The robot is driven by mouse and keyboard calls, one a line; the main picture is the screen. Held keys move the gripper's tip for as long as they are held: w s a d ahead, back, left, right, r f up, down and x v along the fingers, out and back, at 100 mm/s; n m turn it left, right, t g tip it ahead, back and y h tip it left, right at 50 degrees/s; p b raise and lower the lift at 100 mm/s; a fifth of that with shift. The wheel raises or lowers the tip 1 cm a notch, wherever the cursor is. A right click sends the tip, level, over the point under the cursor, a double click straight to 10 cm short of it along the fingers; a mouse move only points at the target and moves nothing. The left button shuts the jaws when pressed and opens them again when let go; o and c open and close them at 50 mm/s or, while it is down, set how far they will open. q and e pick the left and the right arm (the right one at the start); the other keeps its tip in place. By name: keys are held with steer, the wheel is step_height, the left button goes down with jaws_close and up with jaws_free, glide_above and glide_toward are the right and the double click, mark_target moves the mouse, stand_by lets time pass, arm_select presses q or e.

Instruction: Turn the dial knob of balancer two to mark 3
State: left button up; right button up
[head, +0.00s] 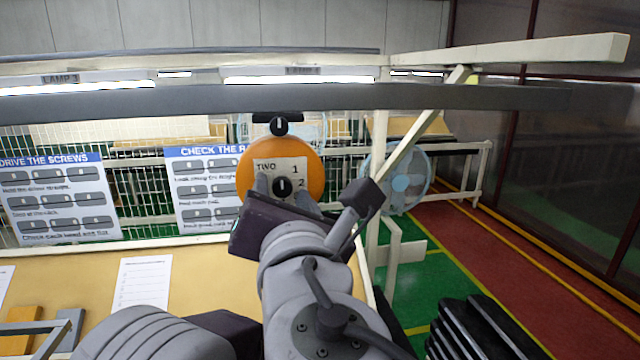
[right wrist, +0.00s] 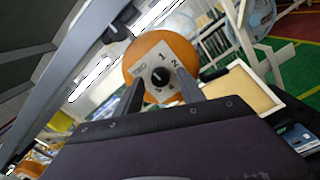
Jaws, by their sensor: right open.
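Balancer two is an orange round body (head: 243,168) hanging from the overhead rail, with a pale plate (head: 268,167) reading TWO, 1 and 2. Its black dial knob (head: 283,188) has a white line that stands about upright in the head view. The knob also shows in the right wrist view (right wrist: 160,77).
A grey rail (head: 450,97) runs across above the balancer, with a black hanger (head: 278,118) between them. Instruction boards (head: 60,195) hang on mesh at the left. A tan worktop (head: 200,270) lies below. A fan (head: 400,180) stands to the right.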

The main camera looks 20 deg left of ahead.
steer(key=shift+d, duration=0.1)
steer(key=shift+c, duration=0.4)
steer(key=shift+s, duration=0.1)
jaws_close()
